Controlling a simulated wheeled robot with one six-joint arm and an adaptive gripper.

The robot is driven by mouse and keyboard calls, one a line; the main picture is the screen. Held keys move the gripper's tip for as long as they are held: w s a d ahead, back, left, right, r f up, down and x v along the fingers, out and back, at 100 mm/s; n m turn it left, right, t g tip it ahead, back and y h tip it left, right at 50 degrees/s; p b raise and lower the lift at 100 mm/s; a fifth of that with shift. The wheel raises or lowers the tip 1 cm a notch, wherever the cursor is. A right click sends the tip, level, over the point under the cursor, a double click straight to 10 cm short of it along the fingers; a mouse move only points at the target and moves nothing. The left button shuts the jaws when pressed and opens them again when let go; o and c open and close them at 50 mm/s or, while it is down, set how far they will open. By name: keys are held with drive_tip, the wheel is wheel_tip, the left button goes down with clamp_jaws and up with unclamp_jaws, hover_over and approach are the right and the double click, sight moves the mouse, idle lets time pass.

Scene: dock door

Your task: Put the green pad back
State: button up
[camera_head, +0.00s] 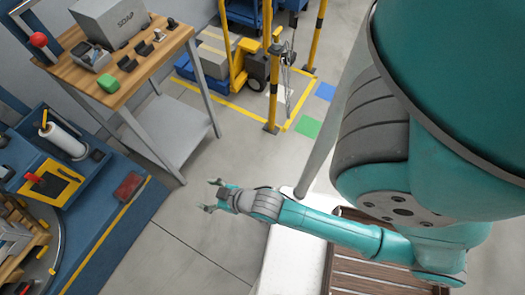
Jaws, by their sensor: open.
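A small green block with rounded edges (108,83), which looks like the green pad, lies near the front edge of the wooden-topped table (150,66) at the upper left. A flat green square (308,126) is on the floor beside a blue one; I cannot tell whether it is a marking or a loose piece. My gripper (208,195) is open and empty, in the middle of the view over the bare floor. It is apart from the table and the green block.
A blue bench (110,205) is at lower left. Yellow posts (274,85) and a yellow truck stand behind. Floor between is clear.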

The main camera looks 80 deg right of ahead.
drive_tip(key=s+a+r+n+t+y, duration=0.1)
drive_tip(key=s+a+r+t, duration=0.2)
drive_tip(key=s+r, duration=1.3)
drive_tip(key=s, duration=0.2)
drive_tip(key=shift+s+a, duration=0.3)
drive_tip(key=shift+s, duration=0.05)
